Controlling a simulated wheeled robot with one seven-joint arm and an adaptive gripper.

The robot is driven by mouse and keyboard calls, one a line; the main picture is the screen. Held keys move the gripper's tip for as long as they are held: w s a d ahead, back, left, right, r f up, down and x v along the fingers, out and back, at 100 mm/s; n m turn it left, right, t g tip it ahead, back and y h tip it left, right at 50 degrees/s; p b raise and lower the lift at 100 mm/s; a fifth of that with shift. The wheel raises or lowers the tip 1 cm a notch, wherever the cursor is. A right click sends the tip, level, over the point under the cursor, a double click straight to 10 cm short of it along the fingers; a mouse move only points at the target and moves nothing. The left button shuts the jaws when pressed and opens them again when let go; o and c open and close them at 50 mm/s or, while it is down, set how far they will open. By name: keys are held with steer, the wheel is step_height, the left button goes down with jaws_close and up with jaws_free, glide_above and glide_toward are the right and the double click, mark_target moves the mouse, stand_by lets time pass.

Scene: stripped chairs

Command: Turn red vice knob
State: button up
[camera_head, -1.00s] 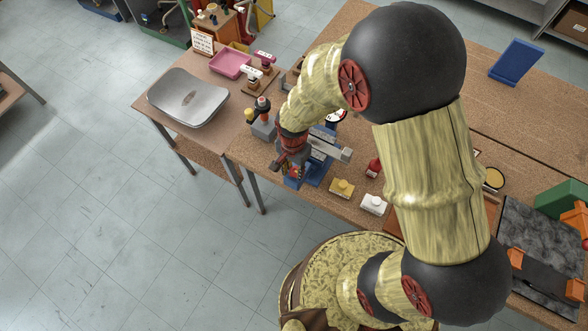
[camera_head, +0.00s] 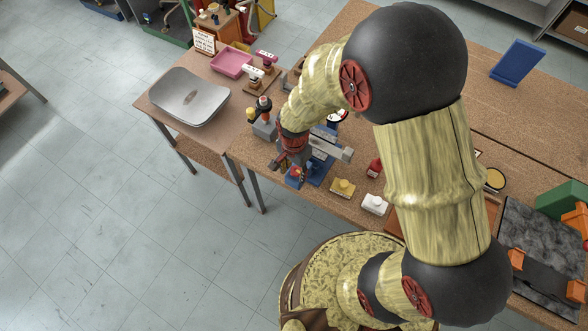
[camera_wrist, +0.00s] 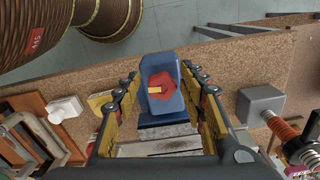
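The red vice knob (camera_wrist: 161,90) sits on the end face of the blue vice (camera_wrist: 159,62). In the wrist view the knob lies between my gripper's two fingers (camera_wrist: 160,100), with a visible gap on each side. My gripper is open around it. In the head view the blue vice (camera_head: 319,166) is on the bench near its front edge, with a grey bar across its top. There my gripper (camera_head: 292,172) is at the vice's front end and mostly hides the knob. I cannot tell from the wrist view how deep the fingers reach past the knob.
A yellow block (camera_head: 342,188), a white block (camera_head: 374,204) and a red bottle (camera_head: 374,168) stand right of the vice. A grey box device (camera_head: 263,127) stands on its left. A metal scale pan (camera_head: 188,97) lies farther left.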

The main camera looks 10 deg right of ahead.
mark_target(294, 173)
steer(key=shift+o, duration=0.3)
steer(key=shift+w, duration=0.1)
steer(key=shift+r, duration=0.3)
step_height(294, 173, up, 11)
steer(key=shift+r, duration=0.2)
stand_by(0.4)
steer(key=s+d+r+n+t+b, duration=0.5)
steer(key=s+d+r+n+b, duration=0.2)
steer(key=s+d+n+b, duration=0.2)
steer(key=s+d+b, duration=0.2)
steer(key=d+b, duration=0.2)
steer(key=b, duration=0.2)
steer(key=shift+s+t+b, duration=0.3)
